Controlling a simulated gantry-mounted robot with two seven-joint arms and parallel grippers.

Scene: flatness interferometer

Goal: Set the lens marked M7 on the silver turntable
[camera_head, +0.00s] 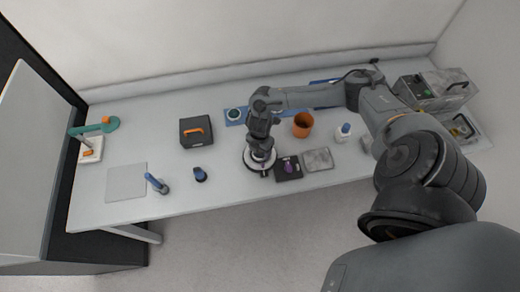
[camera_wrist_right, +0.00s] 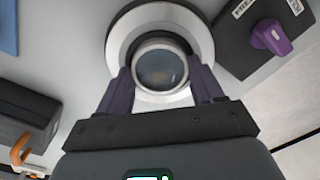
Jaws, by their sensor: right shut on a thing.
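My right gripper (camera_head: 262,148) is over the silver turntable (camera_head: 248,163) near the front middle of the table. In the right wrist view the gripper (camera_wrist_right: 162,74) is shut on a round lens (camera_wrist_right: 162,68) in a pale ring mount, with one purple-grey finger on each side. The turntable (camera_wrist_right: 201,42) shows as a wide light ring around and beneath the lens. I cannot tell whether the lens touches it. No M7 mark is readable on the lens. My left gripper is not in view.
A black box with a purple knob (camera_head: 288,168) stands close right of the turntable, beside a grey plate (camera_head: 318,159). A black case (camera_head: 196,131) is left. A blue mat (camera_head: 232,120) lies at the back.

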